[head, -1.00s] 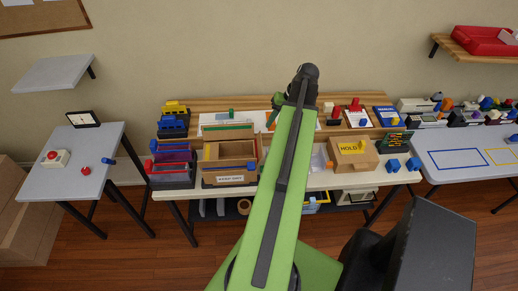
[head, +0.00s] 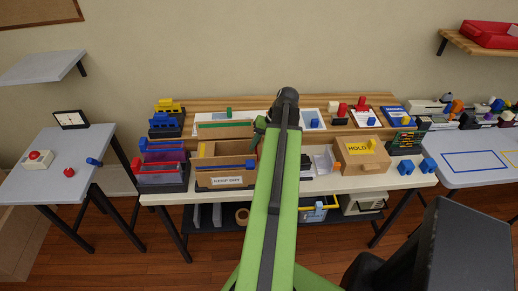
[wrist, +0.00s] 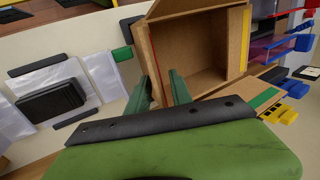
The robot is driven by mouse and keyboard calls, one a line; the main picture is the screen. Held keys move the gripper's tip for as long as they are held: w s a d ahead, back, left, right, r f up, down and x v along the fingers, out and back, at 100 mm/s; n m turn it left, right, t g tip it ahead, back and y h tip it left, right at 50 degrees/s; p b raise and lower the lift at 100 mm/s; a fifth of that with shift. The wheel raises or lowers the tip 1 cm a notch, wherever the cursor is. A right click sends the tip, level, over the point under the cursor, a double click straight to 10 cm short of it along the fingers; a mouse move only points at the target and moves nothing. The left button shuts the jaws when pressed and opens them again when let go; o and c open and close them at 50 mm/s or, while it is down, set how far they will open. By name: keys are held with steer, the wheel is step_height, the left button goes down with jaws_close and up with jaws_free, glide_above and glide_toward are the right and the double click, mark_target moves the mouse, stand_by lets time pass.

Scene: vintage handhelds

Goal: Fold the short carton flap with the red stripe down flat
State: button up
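The open carton (head: 225,182), labelled KEEP DRY, stands on the middle table in the head view. Its yellow-striped short flap (head: 201,150) is upright at the left, and its green-striped long flap (head: 226,124) is at the back. A blue stripe runs along the front. The red-striped flap (wrist: 155,58) shows steeply edge-on at the left of the carton in the wrist view; my arm hides it in the head view. My gripper (wrist: 163,78) is at that flap, with its green fingers a little apart. I cannot tell whether they touch it.
White sheets and a black device (wrist: 52,100) lie near my gripper in the wrist view.

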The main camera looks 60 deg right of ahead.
jaws_close()
